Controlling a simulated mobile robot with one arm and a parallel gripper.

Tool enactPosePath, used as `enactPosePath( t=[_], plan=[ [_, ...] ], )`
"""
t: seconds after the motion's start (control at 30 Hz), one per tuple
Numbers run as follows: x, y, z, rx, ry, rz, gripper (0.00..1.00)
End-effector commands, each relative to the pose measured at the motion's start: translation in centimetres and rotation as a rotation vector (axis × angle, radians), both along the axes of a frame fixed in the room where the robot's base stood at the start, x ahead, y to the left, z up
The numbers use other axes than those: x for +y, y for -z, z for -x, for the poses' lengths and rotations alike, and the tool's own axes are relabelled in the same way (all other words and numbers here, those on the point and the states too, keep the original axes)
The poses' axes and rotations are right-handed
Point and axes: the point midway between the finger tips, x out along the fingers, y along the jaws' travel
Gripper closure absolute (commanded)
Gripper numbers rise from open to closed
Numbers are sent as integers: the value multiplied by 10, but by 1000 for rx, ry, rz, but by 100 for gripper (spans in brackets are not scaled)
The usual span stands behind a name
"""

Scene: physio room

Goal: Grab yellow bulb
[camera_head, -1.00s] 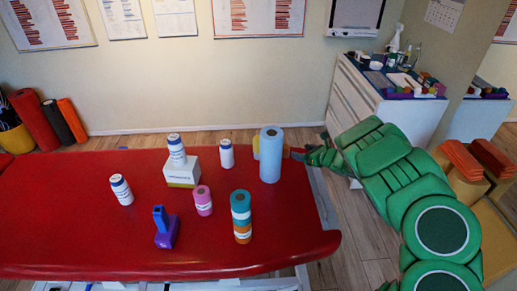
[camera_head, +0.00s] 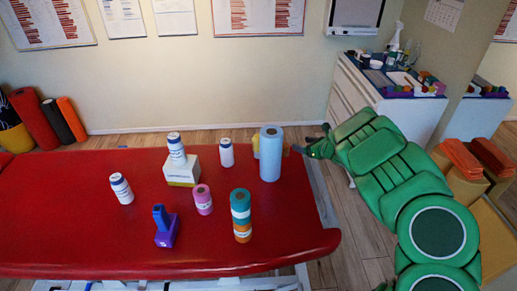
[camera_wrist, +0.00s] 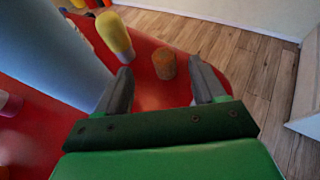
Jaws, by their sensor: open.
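The yellow bulb (camera_head: 256,146) is mostly hidden behind the tall blue roll (camera_head: 270,155) near the right end of the red table. A short orange-brown cylinder (camera_wrist: 165,65) stands on the table just beyond the gap between the fingertips. In the head view my gripper (camera_head: 300,149) is at the table's right end, right of the blue roll.
The blue roll (camera_wrist: 50,50) stands close left of my fingers.

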Motion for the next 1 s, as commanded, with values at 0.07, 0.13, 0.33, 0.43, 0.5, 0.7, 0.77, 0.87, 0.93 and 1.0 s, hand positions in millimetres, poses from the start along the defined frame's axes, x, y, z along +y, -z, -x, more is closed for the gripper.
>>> enactPosePath(
  t=[0.07, 0.13, 0.33, 0.43, 0.5, 0.7, 0.77, 0.87, 0.93, 1.0],
  plan=[
    [-2, -22, 0, -4, 2, 9, 31],
    [-2, -38, 0, -3, 2, 7, 31],
    [-1, -86, 0, -3, 0, 4, 31],
    [-1, -104, 0, -4, 1, 4, 31],
    [-1, -114, 0, -3, 0, 3, 31],
    [0, -137, 0, -3, 0, 4, 31],
    [-1, -143, 0, -2, 1, 3, 31],
    [-1, -152, -1, -3, 0, 3, 31],
    [-1, -159, -1, -3, 1, 2, 31],
    [-1, -164, 0, -2, 1, 3, 31]
  ],
)
